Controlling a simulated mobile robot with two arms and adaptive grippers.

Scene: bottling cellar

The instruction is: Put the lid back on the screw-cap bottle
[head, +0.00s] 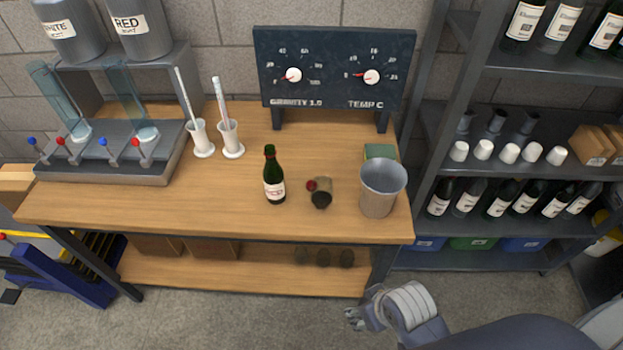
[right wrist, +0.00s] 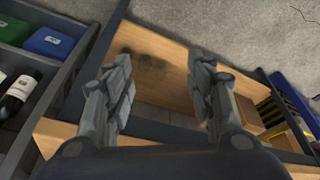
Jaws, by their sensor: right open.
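A dark green bottle (head: 274,180) with a pale label stands upright on the wooden table, near its front edge. Its top is too small to tell whether it is bare. Just right of it lie a small red round piece (head: 311,185) and a dark round piece (head: 321,200) beside a brownish one; I cannot tell for certain which is the lid. My right gripper (head: 356,319) is in front of the table and below its top, apart from the bottle. In the right wrist view its fingers (right wrist: 164,85) are spread with nothing between them. My left gripper is not in view.
A grey metal bucket (head: 378,205) and a green sponge-like block (head: 380,151) stand at the table's right end. A gauge board (head: 335,95) stands behind. White holders with tubes (head: 230,140) and a filler stand (head: 110,165) are left. A bottle shelf (head: 520,225) is right.

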